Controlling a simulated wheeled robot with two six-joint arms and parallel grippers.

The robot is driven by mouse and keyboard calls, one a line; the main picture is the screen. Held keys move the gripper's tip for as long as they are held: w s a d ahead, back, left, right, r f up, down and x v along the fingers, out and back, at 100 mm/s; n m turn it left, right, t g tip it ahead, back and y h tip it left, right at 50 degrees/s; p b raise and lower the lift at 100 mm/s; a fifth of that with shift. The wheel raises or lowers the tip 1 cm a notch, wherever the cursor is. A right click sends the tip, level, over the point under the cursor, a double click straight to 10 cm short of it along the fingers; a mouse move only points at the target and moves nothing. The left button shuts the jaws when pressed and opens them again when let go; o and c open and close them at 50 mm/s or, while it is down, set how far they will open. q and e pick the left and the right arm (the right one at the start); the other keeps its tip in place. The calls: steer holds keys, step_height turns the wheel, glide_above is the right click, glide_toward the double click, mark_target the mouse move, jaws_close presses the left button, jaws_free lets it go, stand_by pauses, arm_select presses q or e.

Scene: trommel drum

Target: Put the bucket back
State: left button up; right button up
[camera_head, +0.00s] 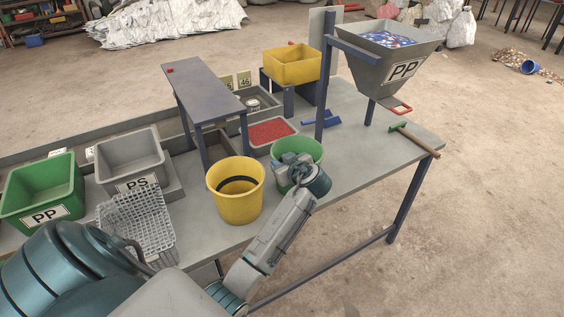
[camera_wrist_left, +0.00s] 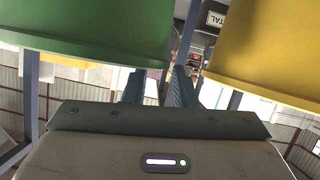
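A green bucket (camera_head: 312,150) stands on the workbench, right of a yellow bucket (camera_head: 237,203) with a dark handle. My left gripper (camera_head: 289,163) is at the green bucket's near left side, overlapping its rim and hiding part of it. In the left wrist view the green bucket (camera_wrist_left: 90,28) fills the upper left and the yellow bucket (camera_wrist_left: 275,45) the upper right. The gripper's fingers (camera_wrist_left: 160,85) are apart with a gap between them, and the green bucket hides the left finger's tip. I cannot tell whether they touch the rim. My right gripper is not in view.
The workbench (camera_head: 350,178) carries a grey PS bin (camera_head: 130,158), a green PP bin (camera_head: 42,192), a wire basket (camera_head: 138,222) and a raised shelf (camera_head: 205,88). A PP hopper (camera_head: 385,62) stands right. A green-headed tool (camera_head: 418,140) lies at the right edge.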

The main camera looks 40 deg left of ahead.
arm_select(q)
steer(key=shift+d, duration=0.15)
steer(key=b+v, duration=0.3)
steer(key=v, duration=0.8)
steer(key=shift+s+d+r+b, duration=0.2)
steer(key=shift+s+d+b, duration=0.1)
steer(key=shift+b, duration=0.1)
steer(key=shift+a, duration=0.1)
